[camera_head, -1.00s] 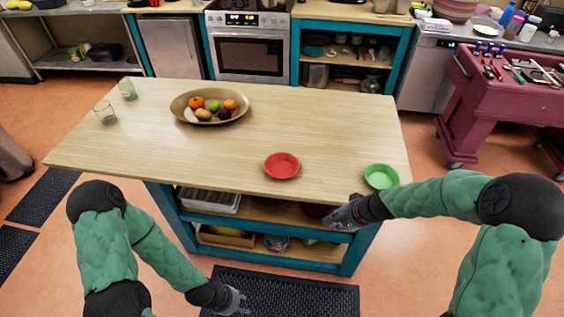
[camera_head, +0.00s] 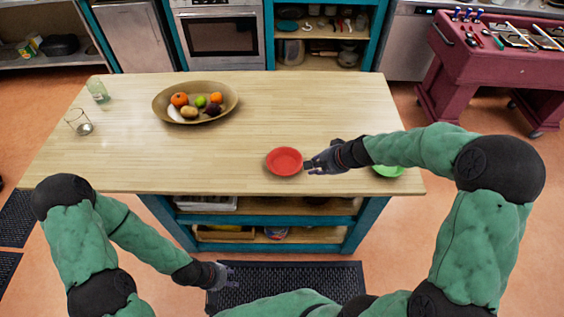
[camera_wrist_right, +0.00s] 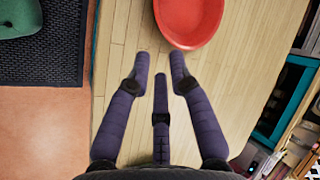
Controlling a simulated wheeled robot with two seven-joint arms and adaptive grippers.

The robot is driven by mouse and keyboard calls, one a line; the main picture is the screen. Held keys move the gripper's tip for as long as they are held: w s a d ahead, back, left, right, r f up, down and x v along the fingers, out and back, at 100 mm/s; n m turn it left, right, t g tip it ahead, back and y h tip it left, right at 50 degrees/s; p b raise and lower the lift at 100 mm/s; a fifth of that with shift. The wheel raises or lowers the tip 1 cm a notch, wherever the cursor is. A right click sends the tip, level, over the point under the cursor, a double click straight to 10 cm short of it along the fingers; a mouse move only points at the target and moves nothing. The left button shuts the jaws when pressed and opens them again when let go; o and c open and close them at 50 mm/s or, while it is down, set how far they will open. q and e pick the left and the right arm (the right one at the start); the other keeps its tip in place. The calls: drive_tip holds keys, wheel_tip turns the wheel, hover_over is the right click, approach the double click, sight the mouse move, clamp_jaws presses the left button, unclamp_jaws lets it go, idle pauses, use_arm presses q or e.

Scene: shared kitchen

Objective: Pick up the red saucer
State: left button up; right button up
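The red saucer (camera_head: 284,161) lies on the wooden table near its front edge. It also shows at the top of the right wrist view (camera_wrist_right: 190,22). My right gripper (camera_head: 310,167) is just right of the saucer, pointing at its rim. In the right wrist view (camera_wrist_right: 160,62) its fingers are spread apart and empty, and the fingertips are close to the saucer with a small gap. My left gripper (camera_head: 222,275) hangs low in front of the table, above the dark mat, away from the saucer. Its fingers are too small to read clearly.
A green saucer (camera_head: 388,171) is on the table, partly hidden behind my right forearm. A fruit bowl (camera_head: 160,104) and two glasses (camera_head: 97,90) (camera_head: 78,122) stand at the back left. The table (camera_head: 310,110) is clear between bowl and saucer. A dark mat (camera_head: 300,280) lies on the floor.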

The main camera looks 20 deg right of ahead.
sight(300, 175)
drive_tip(key=b+x, duration=0.2)
drive_tip(key=x, duration=0.6)
drive_tip(key=shift+w+a, duration=0.15)
drive_tip(key=shift+w, duration=0.15)
clamp_jaws()
